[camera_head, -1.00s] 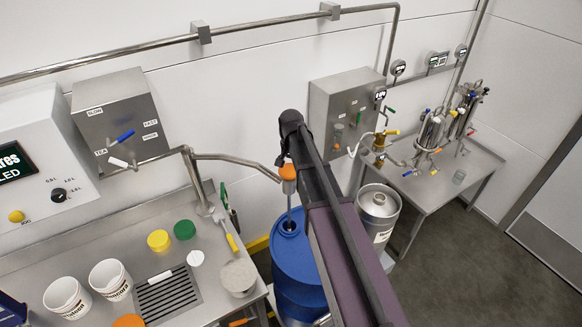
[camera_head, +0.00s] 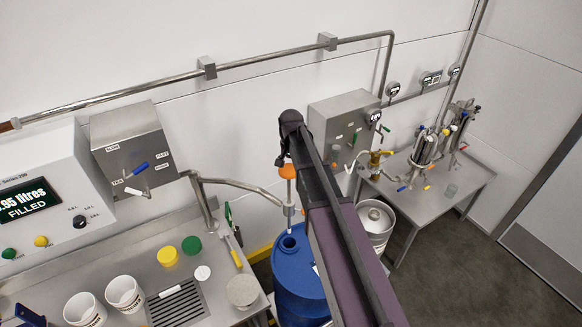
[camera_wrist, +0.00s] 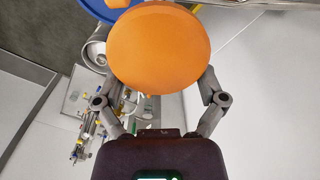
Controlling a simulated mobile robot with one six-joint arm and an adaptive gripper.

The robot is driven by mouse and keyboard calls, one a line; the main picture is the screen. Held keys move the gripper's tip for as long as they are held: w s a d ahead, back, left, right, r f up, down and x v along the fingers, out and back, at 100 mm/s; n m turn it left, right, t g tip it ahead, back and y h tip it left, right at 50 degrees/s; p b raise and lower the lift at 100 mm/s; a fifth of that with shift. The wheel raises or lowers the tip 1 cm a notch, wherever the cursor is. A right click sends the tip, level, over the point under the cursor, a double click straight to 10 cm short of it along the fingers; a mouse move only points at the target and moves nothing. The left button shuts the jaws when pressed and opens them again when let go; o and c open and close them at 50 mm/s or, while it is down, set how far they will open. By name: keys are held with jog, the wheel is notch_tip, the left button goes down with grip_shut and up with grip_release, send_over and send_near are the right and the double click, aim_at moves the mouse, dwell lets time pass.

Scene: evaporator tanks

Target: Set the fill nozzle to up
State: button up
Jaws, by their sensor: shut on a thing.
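The fill nozzle has an orange knob (camera_head: 287,171) on top of a metal rod that passes through a collar (camera_head: 289,210) at the end of a bent pipe. A length of rod shows between knob and collar. The rod's lower end appears just above the hole of the blue drum (camera_head: 291,270). In the wrist view the orange knob (camera_wrist: 160,47) fills the space between the fingers of my gripper (camera_wrist: 159,78), which is shut on it. In the head view my arm hides most of the gripper.
A steel bench (camera_head: 230,311) with white tubs, yellow and green lids and a drain grate stands left. A control box with a display reading "FILLED" (camera_head: 28,203) is at far left. A steel keg (camera_head: 375,216) and second table (camera_head: 450,205) stand right. The floor at right is clear.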

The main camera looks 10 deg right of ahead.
jog(key=shift+r+p, duration=1.5)
jog(key=shift+r, duration=0.5)
jog(key=o, duration=1)
